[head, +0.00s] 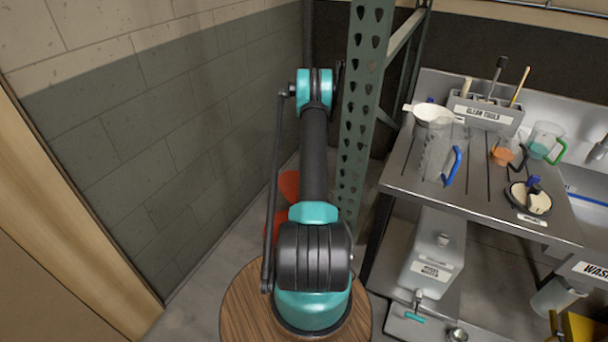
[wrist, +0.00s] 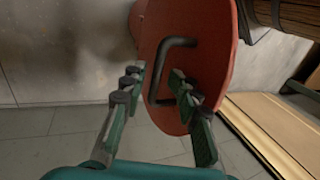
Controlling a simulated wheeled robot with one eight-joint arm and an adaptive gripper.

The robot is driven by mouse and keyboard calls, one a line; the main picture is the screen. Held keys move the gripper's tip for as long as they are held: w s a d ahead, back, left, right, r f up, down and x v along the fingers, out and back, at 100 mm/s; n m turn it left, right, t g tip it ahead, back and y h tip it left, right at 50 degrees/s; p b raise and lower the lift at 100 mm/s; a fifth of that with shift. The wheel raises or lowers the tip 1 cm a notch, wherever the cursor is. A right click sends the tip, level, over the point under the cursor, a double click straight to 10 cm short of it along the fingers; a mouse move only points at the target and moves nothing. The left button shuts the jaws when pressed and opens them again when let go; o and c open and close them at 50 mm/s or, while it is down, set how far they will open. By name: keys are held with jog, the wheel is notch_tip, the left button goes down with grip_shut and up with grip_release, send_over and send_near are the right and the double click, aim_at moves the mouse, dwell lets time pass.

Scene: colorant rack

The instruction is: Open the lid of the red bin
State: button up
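The red bin's round lid (wrist: 205,55) fills the upper middle of the wrist view, with a dark bracket handle (wrist: 165,42) on its face. Another red part (wrist: 137,22), perhaps the bin's body, shows at the lid's left edge. My gripper (wrist: 156,76) is open, its fingers spread at either side of the handle's lower part. The right fingers overlap the handle's lower end in the picture; contact cannot be told. In the head view, red parts of the bin (head: 288,186) show behind my arm, which hides most of it and my gripper.
A grey block wall (head: 150,130) stands to the left. A green perforated rack post (head: 362,100) rises close right of my arm. A metal counter (head: 400,170) with jugs and tools is farther right, with a white container (head: 430,250) below. Bare floor shows by the wall.

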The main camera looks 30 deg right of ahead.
jog(key=shift+r, duration=0.1)
jog(key=v, duration=1.1)
jog(key=shift+r, duration=0.35)
